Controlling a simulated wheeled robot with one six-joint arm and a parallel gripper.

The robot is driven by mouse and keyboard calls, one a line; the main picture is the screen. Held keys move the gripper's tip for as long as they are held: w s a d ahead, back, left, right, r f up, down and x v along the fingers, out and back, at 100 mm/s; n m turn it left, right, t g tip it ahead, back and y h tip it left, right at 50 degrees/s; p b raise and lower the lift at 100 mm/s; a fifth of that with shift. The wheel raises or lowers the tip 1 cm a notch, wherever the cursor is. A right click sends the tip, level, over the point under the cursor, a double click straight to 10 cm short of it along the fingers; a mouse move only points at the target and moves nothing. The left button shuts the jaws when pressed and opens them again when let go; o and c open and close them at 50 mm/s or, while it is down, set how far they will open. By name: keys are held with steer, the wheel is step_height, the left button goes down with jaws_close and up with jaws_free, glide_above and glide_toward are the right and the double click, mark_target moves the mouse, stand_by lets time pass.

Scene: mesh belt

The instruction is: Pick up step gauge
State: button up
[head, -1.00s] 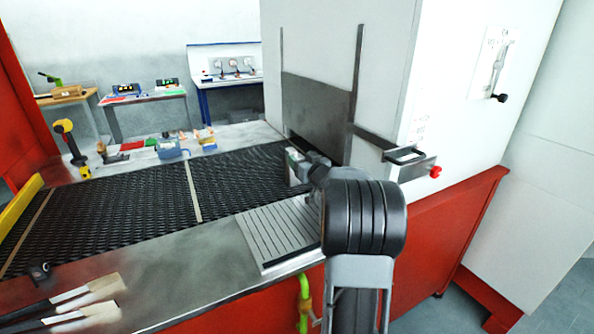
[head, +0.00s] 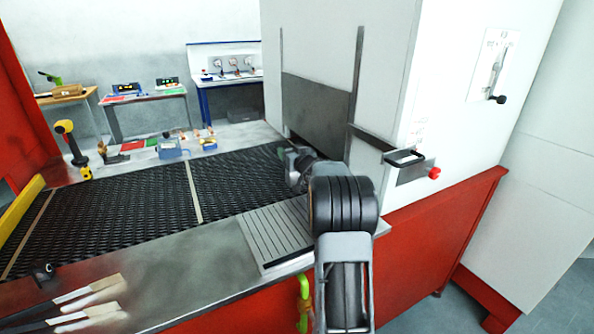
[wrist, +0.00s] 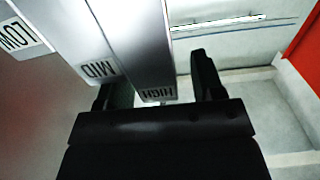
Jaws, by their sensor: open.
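The step gauge is a pale grey stepped block (wrist: 118,30) in the wrist view, with its steps marked LOW, MID and HIGH. It runs from the upper left toward the middle of the picture. My gripper (wrist: 158,82) is open, with the HIGH end showing between its two dark fingers. I cannot tell whether either finger touches the gauge. In the head view my gripper (head: 290,152) is over the far right part of the mesh belt, near the oven-like housing. I cannot make out the gauge there; my arm may hide it.
The dark mesh belt (head: 120,215) runs into the white housing (head: 330,50) under a grey shutter (head: 316,110). A grooved plate (head: 270,238) lies on the near ledge. Brushes (head: 90,300) lie at front left. Several small items stand beyond the belt.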

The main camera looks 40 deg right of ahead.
steer(key=shift+c, duration=0.2)
jaws_close()
stand_by(0.4)
steer(key=shift+r, duration=0.1)
